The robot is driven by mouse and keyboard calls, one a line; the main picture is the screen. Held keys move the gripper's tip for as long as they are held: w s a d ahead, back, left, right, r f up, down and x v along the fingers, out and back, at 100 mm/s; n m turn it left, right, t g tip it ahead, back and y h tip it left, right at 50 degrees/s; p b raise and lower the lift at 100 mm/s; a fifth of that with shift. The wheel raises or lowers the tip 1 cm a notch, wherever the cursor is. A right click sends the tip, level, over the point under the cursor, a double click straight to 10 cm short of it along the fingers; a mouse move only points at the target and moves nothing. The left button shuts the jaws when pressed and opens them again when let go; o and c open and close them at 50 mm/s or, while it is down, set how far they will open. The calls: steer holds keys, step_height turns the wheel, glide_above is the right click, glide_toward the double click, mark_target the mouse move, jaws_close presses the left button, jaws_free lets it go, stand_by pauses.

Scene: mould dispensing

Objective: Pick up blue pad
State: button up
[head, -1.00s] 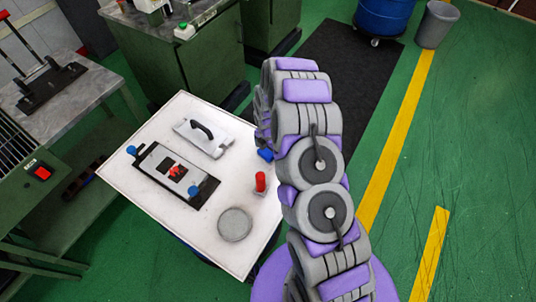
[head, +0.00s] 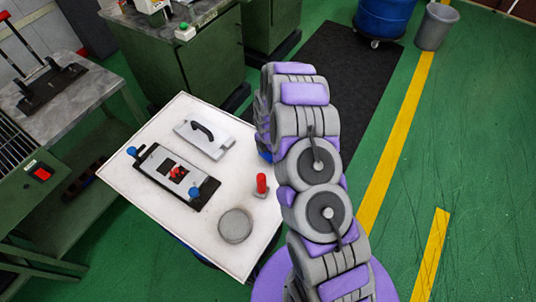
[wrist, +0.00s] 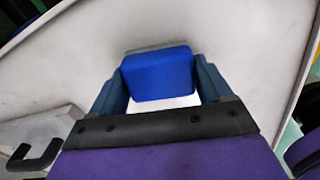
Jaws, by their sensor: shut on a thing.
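The blue pad (wrist: 158,74) is a block with a bright blue face and a grey strip along its far edge. In the wrist view it sits between the two fingers of my gripper (wrist: 160,82), which is shut on it. The white tabletop shows behind and below the pad; I cannot tell how far the pad is above it. In the head view my arm hides most of the pad and the gripper; only a bit of blue (head: 265,157) shows beside the arm.
The white table (head: 150,210) holds a grey plate with a black handle (head: 204,138), a black-and-silver mould with blue knobs (head: 174,177), a red-topped stamp (head: 262,185) and a round grey disc (head: 235,226). Green cabinets (head: 190,65) stand behind.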

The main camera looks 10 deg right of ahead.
steer(key=shift+a+r, duration=0.1)
steer(key=shift+r, duration=0.6)
step_height(320, 180, up, 3)
steer(key=shift+f+p, duration=0.15)
steer(key=shift+p, duration=0.4)
steer(key=s+d, duration=0.1)
steer(key=s, duration=0.4)
steer(key=s+d+p, duration=0.1)
steer(key=s+d, duration=0.1)
steer(key=s, duration=0.3)
steer(key=s+d+r+p, duration=0.1)
steer(key=s, duration=0.4)
steer(key=shift+s+d, duration=0.15)
steer(key=shift+d, duration=0.25)
